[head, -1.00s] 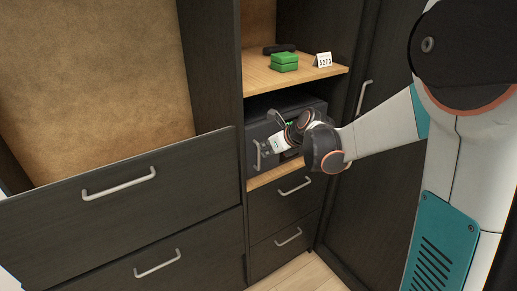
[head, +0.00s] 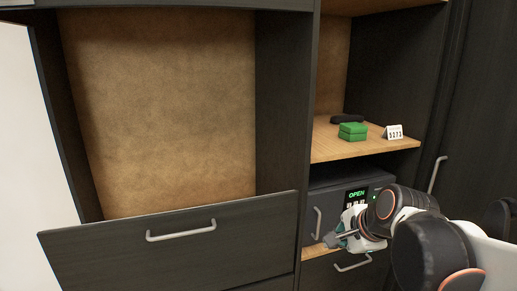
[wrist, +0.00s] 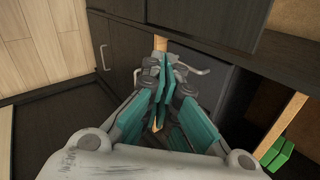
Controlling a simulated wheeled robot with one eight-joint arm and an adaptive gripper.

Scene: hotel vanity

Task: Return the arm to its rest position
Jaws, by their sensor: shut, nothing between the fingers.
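My gripper (head: 335,240) is shut and empty, in front of the lower part of the dark safe (head: 334,188). In the wrist view my gripper (wrist: 162,78) has its teal-sided fingers drawn together. My arm reaches in from the lower right and is still extended toward the cabinet. The safe's door looks closed, and its lit display (head: 356,194) reads OPEN in green. I cannot tell whether my fingers touch the safe or the wooden ledge below it.
A wide drawer front (head: 180,250) is at left. Wooden floor (wrist: 45,45) shows in the wrist view.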

